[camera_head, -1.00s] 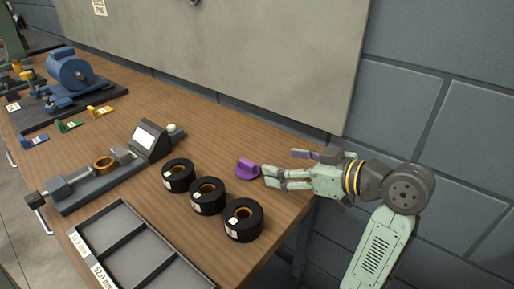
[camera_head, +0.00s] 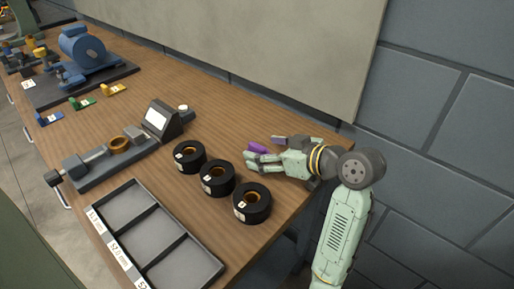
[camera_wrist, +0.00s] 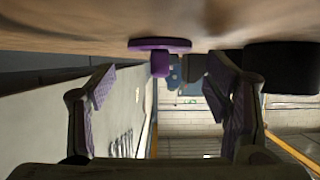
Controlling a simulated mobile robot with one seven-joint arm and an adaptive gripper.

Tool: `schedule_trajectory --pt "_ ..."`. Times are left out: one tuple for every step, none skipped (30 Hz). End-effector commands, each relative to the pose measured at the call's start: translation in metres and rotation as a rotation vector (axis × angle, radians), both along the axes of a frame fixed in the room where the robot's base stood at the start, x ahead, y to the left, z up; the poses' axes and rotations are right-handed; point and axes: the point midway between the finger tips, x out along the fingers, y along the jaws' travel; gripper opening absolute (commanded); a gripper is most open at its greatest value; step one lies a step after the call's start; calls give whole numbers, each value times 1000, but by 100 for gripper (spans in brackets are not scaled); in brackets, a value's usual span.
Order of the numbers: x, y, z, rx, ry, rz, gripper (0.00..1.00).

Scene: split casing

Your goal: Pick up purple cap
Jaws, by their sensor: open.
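The purple cap (camera_head: 257,147) lies on the wooden bench right of the black rings, partly hidden behind a finger of my gripper in the head view. My gripper (camera_head: 263,150) is open and empty, low over the bench, with its fingertips at the cap. In the wrist view, where the bench shows at the top, the cap (camera_wrist: 160,44) shows a round purple disc with a narrower grip. It sits ahead of my open gripper (camera_wrist: 160,95), sideways between the two fingers. I cannot tell whether a finger touches it.
Several black rings with copper-coloured insides (camera_head: 217,179) stand in a row close to my gripper's left. A grey compartment tray (camera_head: 181,267) lies in front, and a measuring fixture (camera_head: 115,150) further left. A wall panel (camera_head: 300,60) rises behind the bench.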

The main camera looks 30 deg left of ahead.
Motion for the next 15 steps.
schedule_trajectory --pt "0 2 -1 -1 1 1 71" --pt "0 3 -1 -1 0 1 71" --pt "0 3 -2 0 -1 1 71" --pt "0 3 -2 0 -1 1 71" --pt "0 3 -2 0 -1 1 71" --pt "0 3 -2 0 -1 1 71" --pt "0 3 -2 0 -1 1 71" --pt "0 3 -2 0 -1 0 70" --pt "0 3 -2 0 -1 0 67" --pt "0 3 -2 0 -1 0 65" --pt "0 3 -2 0 -1 0 63" --pt "0 3 -1 0 -1 0 60" --pt "0 3 -1 0 -1 0 58" --pt "0 2 -1 0 -1 0 56" --pt "0 2 -1 0 -1 0 54"
